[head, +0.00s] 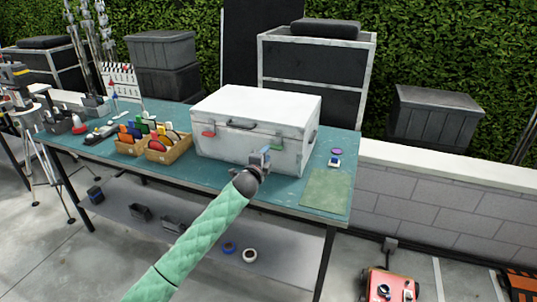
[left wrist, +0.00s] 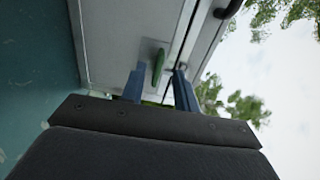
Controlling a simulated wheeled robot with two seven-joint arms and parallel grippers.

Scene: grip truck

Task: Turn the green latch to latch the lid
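A white case (head: 250,150) with its lid down stands on the teal workbench. The green latch (head: 277,147) is on the right part of its front, and a red latch (head: 208,134) is on the left part. My left gripper (head: 265,154) is at the case front by the green latch. In the left wrist view, the green latch (left wrist: 158,66) lies between the two blue fingers (left wrist: 158,88), with a gap on each side. It lies roughly along the lid seam, beside it. The fingers are open. My right gripper is not in view.
Cardboard bins (head: 168,150) of coloured tape stand on the workbench (head: 230,182) left of the case. A green mat (head: 326,188) and small items lie to the right. A dark handle (head: 241,126) is on the case front. A lower shelf holds tape rolls.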

